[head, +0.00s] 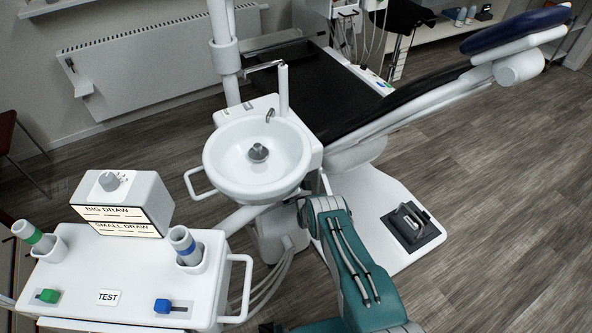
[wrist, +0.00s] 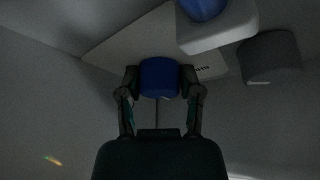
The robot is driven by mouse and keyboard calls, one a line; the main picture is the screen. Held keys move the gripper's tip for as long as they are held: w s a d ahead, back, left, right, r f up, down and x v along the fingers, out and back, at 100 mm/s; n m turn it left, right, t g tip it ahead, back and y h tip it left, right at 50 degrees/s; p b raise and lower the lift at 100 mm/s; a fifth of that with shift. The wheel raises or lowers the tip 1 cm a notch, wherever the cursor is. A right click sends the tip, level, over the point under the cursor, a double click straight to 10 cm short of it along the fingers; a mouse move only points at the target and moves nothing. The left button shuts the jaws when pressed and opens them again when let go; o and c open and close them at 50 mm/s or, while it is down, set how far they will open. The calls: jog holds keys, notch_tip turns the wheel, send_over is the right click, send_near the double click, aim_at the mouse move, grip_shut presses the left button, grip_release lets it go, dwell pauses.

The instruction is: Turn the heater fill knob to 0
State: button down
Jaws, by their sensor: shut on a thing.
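In the wrist view, my gripper (wrist: 160,82) is shut on a blue cylindrical knob (wrist: 160,76), with one finger on each side of it. The knob sits in front of a pale panel (wrist: 118,48) that bears a small dark label to the knob's right, too small to read. I cannot read a scale or the knob's setting. In the head view, my gripper and this knob are hidden; only my green arm shows, reaching toward the area beneath the white basin (head: 222,175).
In the wrist view, a grey cylinder (wrist: 268,58) is right of the knob, and a white block (wrist: 218,30) with a blue part is above it. In the head view, a white tray unit (head: 75,278) stands left, a black dental chair (head: 300,85) behind, and a foot pedal (head: 412,225) right.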

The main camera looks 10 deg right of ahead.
jog(key=shift+n+y, duration=0.8)
jog(key=shift+n, duration=0.5)
jog(key=shift+c, duration=1.3)
grip_release()
jog(key=v, duration=1.2)
jog(key=shift+f, duration=0.3)
jog(key=shift+w, duration=0.1)
